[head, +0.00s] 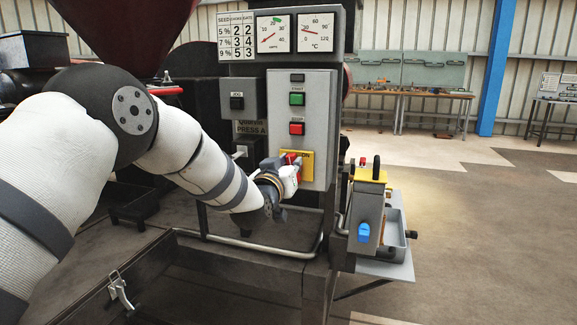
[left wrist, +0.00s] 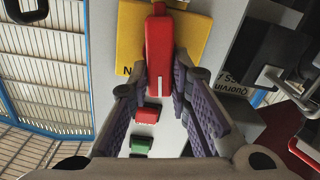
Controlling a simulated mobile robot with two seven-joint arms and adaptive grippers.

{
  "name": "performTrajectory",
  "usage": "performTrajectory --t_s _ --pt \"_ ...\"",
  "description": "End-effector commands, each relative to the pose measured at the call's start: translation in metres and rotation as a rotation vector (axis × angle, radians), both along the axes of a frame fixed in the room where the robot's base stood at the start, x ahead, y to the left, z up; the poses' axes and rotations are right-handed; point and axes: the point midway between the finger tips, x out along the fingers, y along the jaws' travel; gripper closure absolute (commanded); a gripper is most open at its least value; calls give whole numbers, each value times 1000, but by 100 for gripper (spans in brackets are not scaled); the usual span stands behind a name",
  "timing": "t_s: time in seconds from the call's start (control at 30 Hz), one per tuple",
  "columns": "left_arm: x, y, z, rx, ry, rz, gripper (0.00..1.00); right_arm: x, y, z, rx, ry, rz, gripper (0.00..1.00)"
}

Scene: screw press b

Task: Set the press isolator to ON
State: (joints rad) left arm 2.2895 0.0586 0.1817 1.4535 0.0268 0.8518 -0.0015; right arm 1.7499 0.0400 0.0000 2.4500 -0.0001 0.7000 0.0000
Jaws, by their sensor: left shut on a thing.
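The press isolator is a red handle (left wrist: 158,50) with a short white mark, on a yellow plate (head: 308,166) low on the grey control panel. In the head view the letters ON show at the plate's upper right; in the left wrist view only an N shows beside the handle. My left gripper (left wrist: 158,85) is shut on the red handle, a finger on each side. In the left wrist view the handle runs roughly in line with the button column. The gripper and wrist hide much of the handle in the head view. My right gripper is not in view.
Above the isolator sit a red stop button (head: 296,128) and a green start button (head: 297,99). Left are a black jog switch (head: 237,102) and another small switch box. A metal rail (head: 260,249) runs below. A grey unit with a blue knob (head: 363,233) stands right.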

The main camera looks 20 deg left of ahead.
Motion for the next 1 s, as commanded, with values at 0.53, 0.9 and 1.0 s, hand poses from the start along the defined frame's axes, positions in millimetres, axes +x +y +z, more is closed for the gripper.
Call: performTrajectory --t_s 0.53,0.9,1.0 --pt "0 -3 2 206 -10 1 100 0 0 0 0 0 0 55" --pt "0 -4 1 218 -10 -1 100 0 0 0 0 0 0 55" --pt "0 -4 1 218 -10 -1 100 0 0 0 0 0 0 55"
